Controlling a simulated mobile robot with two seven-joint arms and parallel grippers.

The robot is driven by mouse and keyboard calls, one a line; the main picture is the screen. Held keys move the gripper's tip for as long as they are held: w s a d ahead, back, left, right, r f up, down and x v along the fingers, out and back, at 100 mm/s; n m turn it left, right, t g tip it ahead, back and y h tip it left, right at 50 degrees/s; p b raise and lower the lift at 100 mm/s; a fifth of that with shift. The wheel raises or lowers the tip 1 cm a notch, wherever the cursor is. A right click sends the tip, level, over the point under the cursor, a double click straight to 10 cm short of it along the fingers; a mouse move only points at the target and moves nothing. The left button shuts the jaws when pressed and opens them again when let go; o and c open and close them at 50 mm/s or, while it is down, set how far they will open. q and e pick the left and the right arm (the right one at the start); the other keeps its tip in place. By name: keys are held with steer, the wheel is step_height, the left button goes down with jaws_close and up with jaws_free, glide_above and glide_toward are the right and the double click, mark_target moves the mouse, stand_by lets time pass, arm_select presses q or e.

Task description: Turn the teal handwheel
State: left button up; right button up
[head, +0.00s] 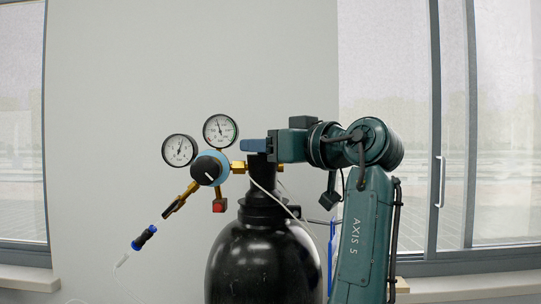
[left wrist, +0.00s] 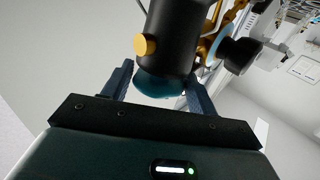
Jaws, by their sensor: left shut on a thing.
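The teal handwheel (left wrist: 158,87) sits at the end of the black valve body (left wrist: 178,35), between the two dark blue fingers of my left gripper (left wrist: 160,82) in the left wrist view. The gripper is shut on the handwheel, one finger on each side of it. In the head view my left gripper (head: 254,145) lies level at the top of the black gas cylinder (head: 263,265), and its finger hides the handwheel. My right gripper is in neither view.
Two round gauges (head: 220,129) and a blue-and-black regulator knob (head: 209,168) stand just left of the gripper. A thin white hose crosses the cylinder's neck. A blue-handled torch piece (head: 144,238) hangs at lower left. Windows flank the plain wall; the space left of the gauges is clear.

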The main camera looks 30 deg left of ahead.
arm_select(q)
steer(key=shift+s+f+m+t+h+b, duration=0.15)
steer(key=shift+m+t+h+b, duration=0.2)
steer(key=shift+m+t, duration=0.55)
steer(key=shift+t+h, duration=0.25)
steer(key=shift+t, duration=0.45)
steer(key=shift+s+a+m+t+h, duration=0.15)
steer(key=shift+m+t+h, duration=0.45)
steer(key=shift+m+t, duration=0.35)
steer(key=shift+t, duration=0.35)
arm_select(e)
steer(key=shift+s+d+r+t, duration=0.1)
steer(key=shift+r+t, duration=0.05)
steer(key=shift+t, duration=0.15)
arm_select(q)
steer(key=shift+m+h, duration=0.3)
steer(key=shift+m, duration=0.05)
steer(key=o, duration=0.9)
